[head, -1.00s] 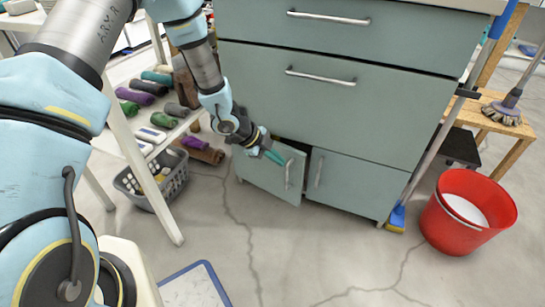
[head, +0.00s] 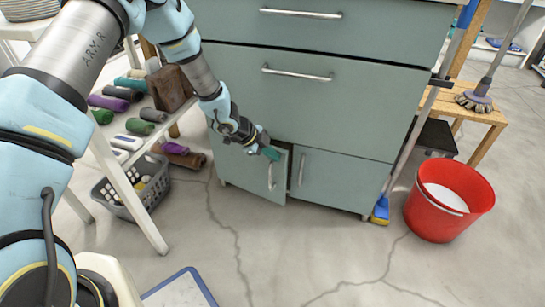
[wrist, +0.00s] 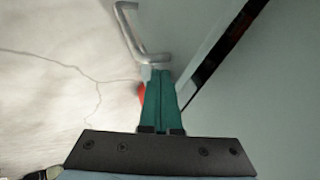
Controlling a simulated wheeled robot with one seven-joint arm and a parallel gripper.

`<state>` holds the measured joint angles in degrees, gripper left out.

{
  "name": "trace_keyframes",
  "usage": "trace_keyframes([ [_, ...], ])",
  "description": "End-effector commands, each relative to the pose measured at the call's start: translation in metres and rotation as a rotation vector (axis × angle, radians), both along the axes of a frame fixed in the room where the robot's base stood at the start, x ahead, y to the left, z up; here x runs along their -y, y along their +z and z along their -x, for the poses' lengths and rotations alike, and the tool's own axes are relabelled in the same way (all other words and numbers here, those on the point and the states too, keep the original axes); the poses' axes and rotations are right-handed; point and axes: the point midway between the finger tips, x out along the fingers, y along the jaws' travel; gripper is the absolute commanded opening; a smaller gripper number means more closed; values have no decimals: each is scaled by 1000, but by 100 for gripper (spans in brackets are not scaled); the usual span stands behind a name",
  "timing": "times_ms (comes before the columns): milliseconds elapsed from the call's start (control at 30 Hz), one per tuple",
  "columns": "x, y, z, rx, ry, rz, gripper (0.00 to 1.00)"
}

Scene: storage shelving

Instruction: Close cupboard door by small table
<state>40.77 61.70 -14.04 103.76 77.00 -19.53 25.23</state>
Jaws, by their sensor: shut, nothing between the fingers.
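The grey-green cupboard (head: 330,115) has two drawers above two lower doors. Its left lower door (head: 240,172) stands slightly ajar, with a dark gap (head: 291,165) along its right edge. The right lower door (head: 340,185) looks shut. The ajar door's bar handle (head: 270,173) also shows in the wrist view (wrist: 135,35). My gripper (head: 272,153) is at the outer face of the ajar door, near its upper part by the handle. In the wrist view its teal fingers (wrist: 161,88) are together and empty, very close to the handle's end; contact is unclear.
A white shelf table (head: 150,228) with rolled cloths stands left, with a grey basket (head: 125,200) below. At right are a red bucket (head: 430,215), a blue-handled broom (head: 381,208) and a low wooden table (head: 490,118).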

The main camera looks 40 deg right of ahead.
Motion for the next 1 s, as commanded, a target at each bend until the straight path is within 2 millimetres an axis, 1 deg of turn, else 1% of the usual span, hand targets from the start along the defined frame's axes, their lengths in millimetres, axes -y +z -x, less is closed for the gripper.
trace_keyframes([
  [100,23,-1,-6,1,69,3,0],
  [200,40,-1,-13,3,135,3,0],
  [300,50,-1,-19,1,180,2,0],
  [367,53,0,-20,0,191,2,0],
  [667,56,2,-22,0,195,9,0],
  [767,54,5,-22,0,195,10,0],
  [867,48,16,-23,2,196,10,0],
  [1000,30,38,-24,3,196,6,0],
])
